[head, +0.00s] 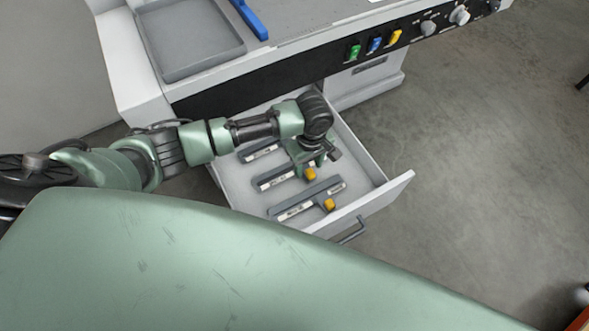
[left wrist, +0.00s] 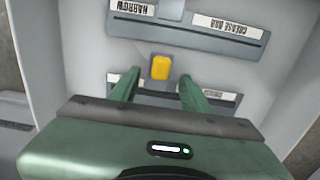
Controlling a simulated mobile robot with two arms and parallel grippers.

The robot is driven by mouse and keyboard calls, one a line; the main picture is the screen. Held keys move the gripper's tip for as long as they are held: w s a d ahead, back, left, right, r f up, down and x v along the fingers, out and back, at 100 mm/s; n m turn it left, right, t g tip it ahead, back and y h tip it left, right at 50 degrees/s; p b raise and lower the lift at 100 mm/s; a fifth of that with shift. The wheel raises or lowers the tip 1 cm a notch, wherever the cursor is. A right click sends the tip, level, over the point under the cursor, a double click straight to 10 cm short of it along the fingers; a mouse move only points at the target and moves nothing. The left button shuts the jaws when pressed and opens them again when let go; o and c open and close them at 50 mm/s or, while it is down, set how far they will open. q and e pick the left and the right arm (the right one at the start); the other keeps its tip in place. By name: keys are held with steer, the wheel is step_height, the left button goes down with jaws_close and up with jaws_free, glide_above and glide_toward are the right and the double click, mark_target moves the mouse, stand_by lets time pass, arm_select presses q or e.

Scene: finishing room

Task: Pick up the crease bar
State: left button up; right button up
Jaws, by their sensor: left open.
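Several grey bars with white labels and yellow-tipped grips lie in an open drawer. The front crease bar (head: 306,198) shows labels "NARROW" and "CREASE BAR" upside down in the left wrist view (left wrist: 185,32). The middle bar (head: 272,180) has a yellow tip (left wrist: 160,67); its labels are partly hidden by my fingers and cannot be read. A further bar (head: 260,151) lies at the back, partly hidden by my arm. My left gripper (head: 312,166) is open and points down over the middle bar, its fingers either side of that bar's grip. I cannot tell whether they touch it. My right gripper is not in view.
The drawer's front panel (head: 375,203) and side walls surround the bars. Above is a machine with green, blue and yellow switches (head: 375,45), knobs, a grey tray (head: 190,40) and a blue bar (head: 249,18). Open floor lies to the right.

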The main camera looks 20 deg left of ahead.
arm_select(q)
step_height(320, 180, down, 2)
steer(key=shift+f, duration=0.25)
jaws_close()
steer(key=shift+r, duration=0.1)
